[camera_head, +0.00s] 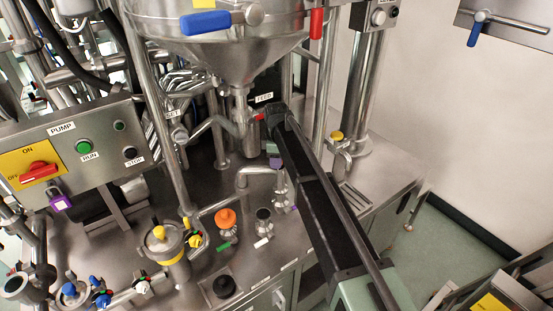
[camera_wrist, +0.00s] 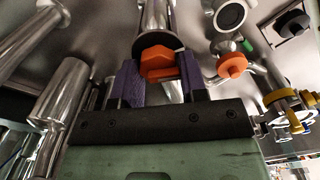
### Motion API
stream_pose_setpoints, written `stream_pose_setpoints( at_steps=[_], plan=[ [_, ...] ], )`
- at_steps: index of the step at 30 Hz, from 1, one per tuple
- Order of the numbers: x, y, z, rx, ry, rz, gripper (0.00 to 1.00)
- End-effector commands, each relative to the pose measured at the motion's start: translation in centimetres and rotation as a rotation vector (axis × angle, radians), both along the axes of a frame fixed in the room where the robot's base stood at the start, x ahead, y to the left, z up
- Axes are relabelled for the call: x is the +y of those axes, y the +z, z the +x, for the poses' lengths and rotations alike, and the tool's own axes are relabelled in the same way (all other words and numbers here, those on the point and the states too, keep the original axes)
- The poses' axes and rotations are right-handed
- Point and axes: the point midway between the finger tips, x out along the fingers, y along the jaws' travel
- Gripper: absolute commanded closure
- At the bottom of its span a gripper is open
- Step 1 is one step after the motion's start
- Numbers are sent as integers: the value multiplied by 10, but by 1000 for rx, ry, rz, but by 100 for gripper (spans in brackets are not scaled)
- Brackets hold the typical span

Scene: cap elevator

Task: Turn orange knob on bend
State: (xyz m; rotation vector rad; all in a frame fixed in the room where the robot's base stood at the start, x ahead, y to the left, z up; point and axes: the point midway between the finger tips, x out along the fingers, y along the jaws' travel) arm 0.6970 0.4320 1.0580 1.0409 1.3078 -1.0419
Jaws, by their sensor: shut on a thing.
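An orange faceted knob (camera_wrist: 157,60) sits at the end of a steel pipe in the wrist view, with a dark round disc behind it. My gripper (camera_wrist: 158,72) has its two purple fingers on either side of this knob and is shut on it. In the head view my gripper (camera_head: 275,162) is at the far end of my dark arm, beside the bent steel pipe (camera_head: 257,171). The held knob is hidden there by my arm.
A second orange knob (camera_head: 225,218) stands on the steel deck; it also shows in the wrist view (camera_wrist: 232,65). The hopper (camera_head: 230,55) hangs above my gripper. A vertical steel post (camera_head: 322,90) rises close by. The pump panel (camera_head: 75,150) is at left.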

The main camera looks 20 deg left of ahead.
Motion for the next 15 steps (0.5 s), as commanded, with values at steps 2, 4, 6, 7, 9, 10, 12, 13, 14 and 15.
stream_pose_setpoints(
  at_steps=[2,4,6,7,9,10,12,13,14,15],
  plan=[
    [1,1,2,-4,-60,2,84],
    [1,1,2,-4,-124,2,84],
    [1,1,3,-4,-190,2,84],
    [1,1,3,-4,-219,2,84],
    [1,1,3,-4,-286,2,84],
    [1,1,3,-4,-314,2,84],
    [1,1,3,-4,-381,3,84],
    [1,1,4,-4,-410,3,84],
    [1,1,4,-4,-438,3,84],
    [1,1,4,-4,-476,3,84]
  ],
)
